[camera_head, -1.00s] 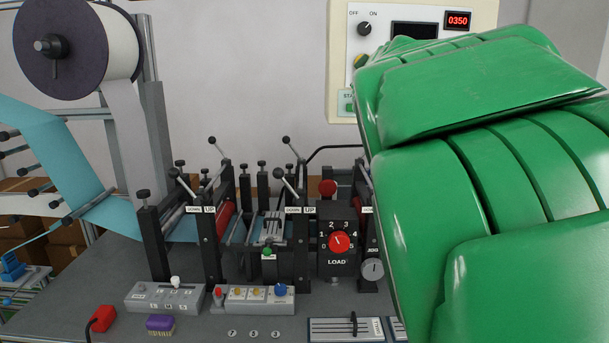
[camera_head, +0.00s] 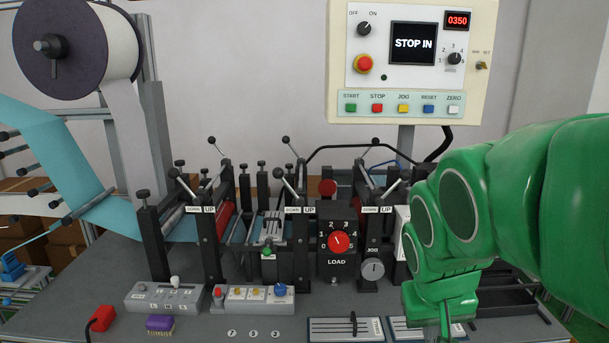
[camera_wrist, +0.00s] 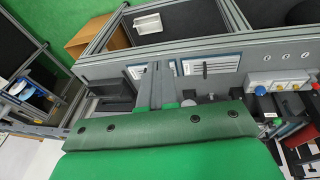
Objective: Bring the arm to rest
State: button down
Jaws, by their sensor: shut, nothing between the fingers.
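My green arm (camera_head: 560,200) fills the right side of the head view, with its end lowered toward the front right of the machine table. My gripper (camera_head: 445,325) is at the lower edge there, in front of the slotted plates. In the wrist view my gripper (camera_wrist: 158,72) shows as two grey fingers side by side, shut with nothing between them.
The control panel (camera_head: 410,60) reads STOP IN and 0350. The load dial box (camera_head: 337,240) and jog knob (camera_head: 373,268) stand left of my arm. A purple brush (camera_head: 160,324), a red object (camera_head: 102,318) and a button box (camera_head: 253,298) lie at the table's front left.

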jog(key=s+a+f+g+y, duration=0.1)
jog(key=s+a+f+g, duration=0.1)
jog(key=s, duration=0.6)
jog(key=s+a+f+g+y, duration=0.1)
jog(key=s+a+f+g, duration=0.1)
jog(key=s+f, duration=0.3)
jog(key=s+a, duration=0.1)
jog(key=s, duration=0.2)
jog(key=shift+a+n, duration=0.15)
jog(key=shift+n, duration=0.15)
